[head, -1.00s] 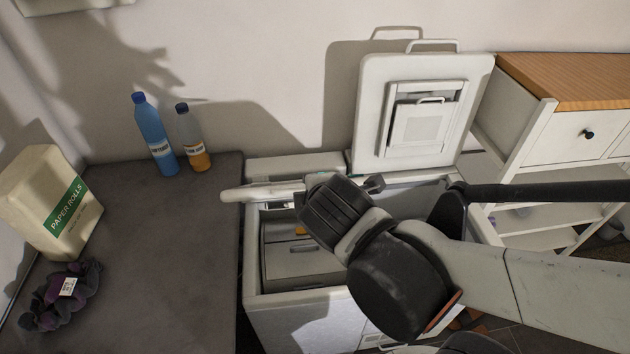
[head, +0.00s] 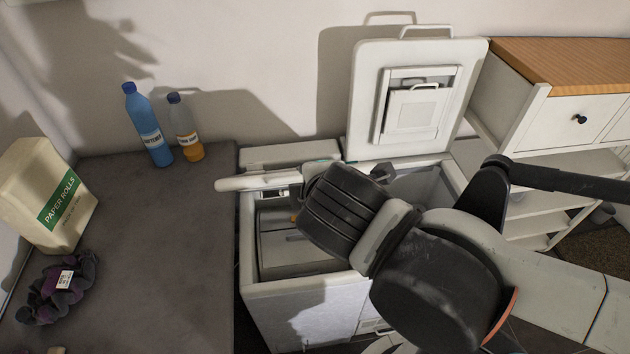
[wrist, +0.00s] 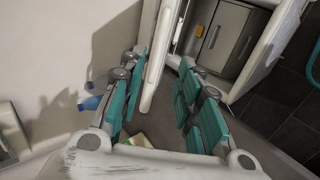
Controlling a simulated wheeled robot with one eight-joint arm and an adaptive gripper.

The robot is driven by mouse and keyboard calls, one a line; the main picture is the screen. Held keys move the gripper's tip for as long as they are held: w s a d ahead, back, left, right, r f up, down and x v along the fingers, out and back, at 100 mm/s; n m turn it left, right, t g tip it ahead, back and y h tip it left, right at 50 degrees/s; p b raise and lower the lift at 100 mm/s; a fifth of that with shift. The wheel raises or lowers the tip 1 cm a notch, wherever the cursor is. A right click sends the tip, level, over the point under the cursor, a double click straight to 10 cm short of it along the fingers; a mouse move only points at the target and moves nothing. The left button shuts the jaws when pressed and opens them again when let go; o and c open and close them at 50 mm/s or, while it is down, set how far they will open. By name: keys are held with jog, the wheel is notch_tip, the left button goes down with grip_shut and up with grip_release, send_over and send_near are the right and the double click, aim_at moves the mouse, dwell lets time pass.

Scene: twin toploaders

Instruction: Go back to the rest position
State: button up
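My gripper (wrist: 160,66) shows in the wrist view with its two teal-padded fingers spread apart and nothing held between them. In the head view my own dark wrist and arm cover most of the gripper, above the open white toploader (head: 330,282). A white slab-like lid (head: 250,183) is seen nearly edge-on at the toploader's left; in the wrist view the white edge (wrist: 165,60) lies beyond the gap between the fingers. I cannot tell how far the fingers are from it. Another lid (head: 365,110) stands upright against the wall.
A dark grey counter (head: 175,260) at the left holds a blue bottle (head: 147,125), an orange-bottomed bottle (head: 185,130), a paper rolls pack (head: 45,195) and a dark purple bundle (head: 60,290). A wood-topped white cabinet (head: 560,75) stands at the right. A grey compartment shows inside the toploader.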

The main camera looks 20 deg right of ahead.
dwell(0.4)
jog(key=d+f+m+g+y+b, duration=0.1)
jog(key=d+f+m+b, duration=0.1)
jog(key=f+m+b, duration=0.5)
jog(key=s+d+f+m+g+b, duration=0.1)
jog(key=d+f+m+b, duration=0.2)
jog(key=f+m+b, duration=0.5)
jog(key=shift+d+f+m+y, duration=0.15)
jog(key=shift+d+m+y, duration=0.1)
jog(key=shift+m+y, duration=0.15)
